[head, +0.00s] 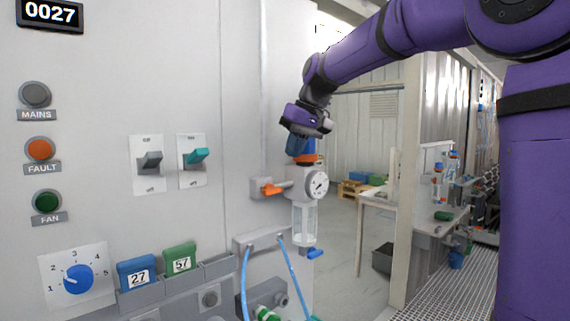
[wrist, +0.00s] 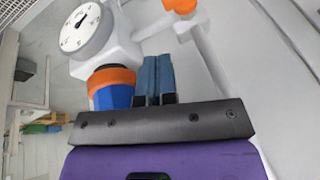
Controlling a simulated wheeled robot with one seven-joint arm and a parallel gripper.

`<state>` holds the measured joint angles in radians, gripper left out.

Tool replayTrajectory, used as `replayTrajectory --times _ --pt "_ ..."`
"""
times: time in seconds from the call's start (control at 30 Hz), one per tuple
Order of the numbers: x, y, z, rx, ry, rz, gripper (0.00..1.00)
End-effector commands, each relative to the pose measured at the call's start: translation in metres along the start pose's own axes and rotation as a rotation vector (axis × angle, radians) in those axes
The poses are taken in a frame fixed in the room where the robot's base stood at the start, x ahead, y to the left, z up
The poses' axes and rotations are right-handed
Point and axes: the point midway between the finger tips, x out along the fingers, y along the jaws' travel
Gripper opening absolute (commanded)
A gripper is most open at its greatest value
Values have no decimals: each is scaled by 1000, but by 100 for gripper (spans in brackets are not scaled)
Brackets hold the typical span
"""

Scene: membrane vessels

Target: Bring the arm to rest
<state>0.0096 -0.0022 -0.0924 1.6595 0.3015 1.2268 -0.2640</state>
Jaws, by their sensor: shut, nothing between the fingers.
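My purple arm reaches in from the right in the head view and bends down towards the panel. My gripper (head: 296,144) points down in front of the regulator with a round gauge (head: 318,184). In the wrist view my gripper (wrist: 155,60) has its two blue fingers together with nothing between them. The regulator's blue knob with an orange collar (wrist: 111,85) is just left of the fingers there. I cannot tell whether they touch. The gauge (wrist: 84,28) shows beyond the knob.
An orange-handled valve (head: 271,189) sits left of the regulator, and a clear bowl (head: 304,224) hangs below it. The panel carries two lever switches (head: 150,161), a blue dial (head: 78,279) and blue hoses (head: 292,275). A table (head: 376,201) stands behind at the right.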

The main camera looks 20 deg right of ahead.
Motion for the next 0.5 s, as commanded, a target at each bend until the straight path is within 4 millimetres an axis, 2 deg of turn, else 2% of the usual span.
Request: replayTrajectory --times 0.2,0.5 --pt "-33 27 -2 0 2 1 0" --pt "-54 44 -2 -2 1 -1 0"
